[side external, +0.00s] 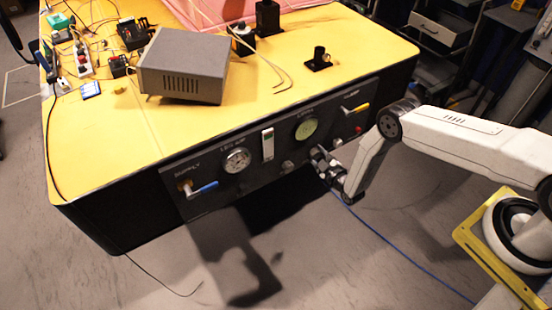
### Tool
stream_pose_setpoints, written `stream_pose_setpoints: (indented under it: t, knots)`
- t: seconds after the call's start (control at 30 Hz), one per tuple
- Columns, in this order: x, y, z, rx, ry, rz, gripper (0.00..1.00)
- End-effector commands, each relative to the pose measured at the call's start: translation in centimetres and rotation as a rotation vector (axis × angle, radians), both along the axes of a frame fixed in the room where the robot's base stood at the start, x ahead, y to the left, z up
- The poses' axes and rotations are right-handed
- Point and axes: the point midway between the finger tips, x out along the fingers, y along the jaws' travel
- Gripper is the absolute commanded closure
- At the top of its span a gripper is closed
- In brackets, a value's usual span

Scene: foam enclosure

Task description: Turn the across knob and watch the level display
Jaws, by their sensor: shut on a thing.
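My gripper (318,154) is against the dark front panel (252,175), below and right of the round green level display (306,129). It is shut on a small panel knob, which its fingers mostly hide. I cannot read a label for that knob or see how far it is turned. Another small grey knob (288,166) stands free to the left of my gripper, below the display. The display's reading is too small to make out.
The panel also carries a round white gauge (237,160), a blue-handled valve (203,188), a yellow handle (356,109) and a red button (358,129). A grey box (184,65) stands on the yellow tabletop (110,140). A blue cable (400,250) crosses the floor.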

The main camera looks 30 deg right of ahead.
Motion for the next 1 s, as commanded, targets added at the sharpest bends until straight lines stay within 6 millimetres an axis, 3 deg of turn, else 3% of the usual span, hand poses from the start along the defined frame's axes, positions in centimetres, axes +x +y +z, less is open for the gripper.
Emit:
stream_pose_setpoints:
  t: [0.2,0.23,0.33,0.77,1.0]
  knots:
    - [0.0,0.0,-0.1,0.001,0.002,-0.001,1.00]
    - [0.0,0.0,-0.1,0.001,0.002,-0.001,0.41]
    - [0.0,0.0,0.0,0.001,0.002,-0.001,0.10]
    - [-0.2,0.0,0.0,0.002,0.001,-0.001,0.09]
    - [-1.8,0.0,-0.1,0.002,0.004,-0.001,0.09]
